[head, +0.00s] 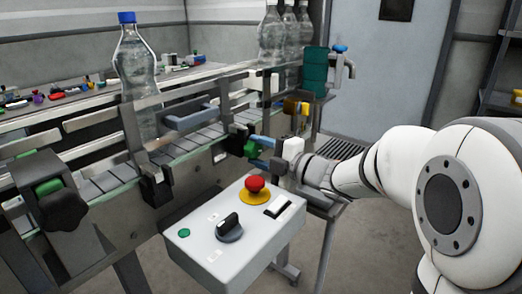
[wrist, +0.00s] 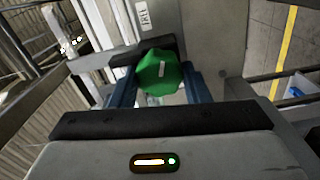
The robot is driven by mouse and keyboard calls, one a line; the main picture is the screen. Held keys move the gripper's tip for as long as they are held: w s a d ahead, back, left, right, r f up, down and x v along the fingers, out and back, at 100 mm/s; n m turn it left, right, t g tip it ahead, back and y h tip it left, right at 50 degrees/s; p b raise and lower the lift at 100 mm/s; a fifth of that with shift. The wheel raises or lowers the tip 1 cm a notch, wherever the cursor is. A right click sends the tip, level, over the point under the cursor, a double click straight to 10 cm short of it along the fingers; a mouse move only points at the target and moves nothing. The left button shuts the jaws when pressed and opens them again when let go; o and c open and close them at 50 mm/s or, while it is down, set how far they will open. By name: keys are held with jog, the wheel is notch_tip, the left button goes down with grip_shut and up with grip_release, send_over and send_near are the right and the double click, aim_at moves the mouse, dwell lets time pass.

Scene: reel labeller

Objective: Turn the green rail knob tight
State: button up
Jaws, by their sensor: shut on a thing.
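The green rail knob (wrist: 158,72) sits between the two blue fingers of my gripper (wrist: 159,88) in the wrist view, with a pale mark on its face. In the head view the green knob (head: 251,148) is at the side of the conveyor, at the tips of my gripper (head: 259,148). The gripper is shut on the knob, with a finger on each side. The wrist view shows a dark clamp part behind the knob. Whether the knob is tight cannot be told.
A control box (head: 235,235) with a red emergency button (head: 255,184) and a black switch (head: 229,228) stands just below and in front of my gripper. A bottle (head: 137,80) stands on the conveyor.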

dwell(0.3)
jog(key=o, duration=1)
jog(key=shift+c, duration=0.2)
jog(key=v, duration=0.7)
jog(key=shift+s+d, duration=0.25)
